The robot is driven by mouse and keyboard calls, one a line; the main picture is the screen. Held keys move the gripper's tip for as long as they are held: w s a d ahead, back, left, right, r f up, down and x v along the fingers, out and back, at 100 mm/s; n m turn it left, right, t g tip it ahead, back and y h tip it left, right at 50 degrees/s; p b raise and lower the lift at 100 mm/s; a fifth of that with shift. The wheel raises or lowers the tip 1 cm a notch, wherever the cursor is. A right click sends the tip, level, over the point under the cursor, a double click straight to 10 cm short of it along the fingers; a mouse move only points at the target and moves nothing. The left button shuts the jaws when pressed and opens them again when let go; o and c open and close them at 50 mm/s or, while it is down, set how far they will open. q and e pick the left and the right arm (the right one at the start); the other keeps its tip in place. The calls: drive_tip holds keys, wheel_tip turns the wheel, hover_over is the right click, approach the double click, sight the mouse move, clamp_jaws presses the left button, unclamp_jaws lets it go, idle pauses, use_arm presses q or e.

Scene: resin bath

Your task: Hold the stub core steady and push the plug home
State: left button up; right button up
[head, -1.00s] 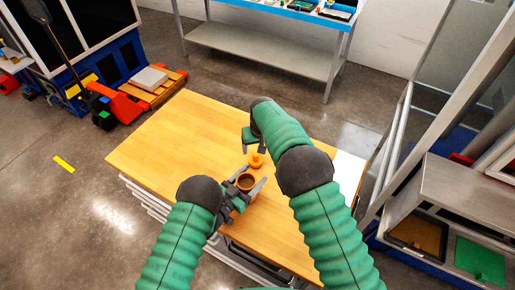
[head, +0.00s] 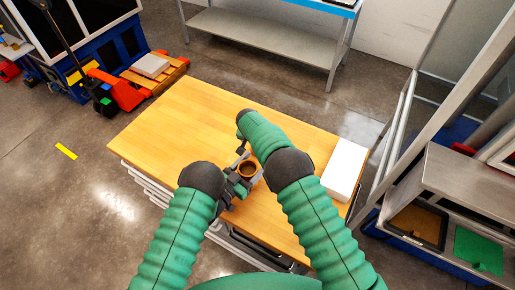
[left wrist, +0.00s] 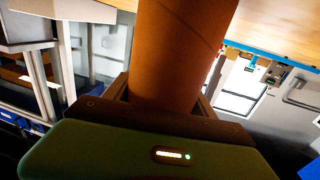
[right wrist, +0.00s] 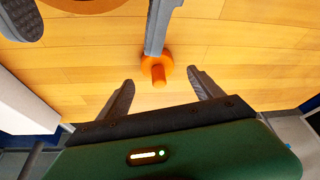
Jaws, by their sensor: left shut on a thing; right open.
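The stub core (head: 247,167) is a brown, open-topped cylinder at the near side of the wooden table. My left gripper (head: 244,177) is shut on it; the core's brown side fills the middle of the left wrist view (left wrist: 176,50). The orange plug (right wrist: 158,74), a disc with a narrower stem, shows in the right wrist view beside the core, close to a left-gripper finger. It is outside the core, and my right arm hides it in the head view. My right gripper (right wrist: 160,84) is open, its fingers on either side of the plug's stem but apart from it.
The wooden table (head: 180,120) is clear to the left and behind. A white block (head: 345,168) stands at its right end. A metal rack (head: 465,180) with trays is further right. A pallet truck (head: 120,90) stands on the floor at back left.

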drive_tip(key=x, duration=0.3)
drive_tip(key=shift+f, duration=0.35)
drive_tip(key=shift+r, duration=0.15)
drive_tip(key=c, duration=1.6)
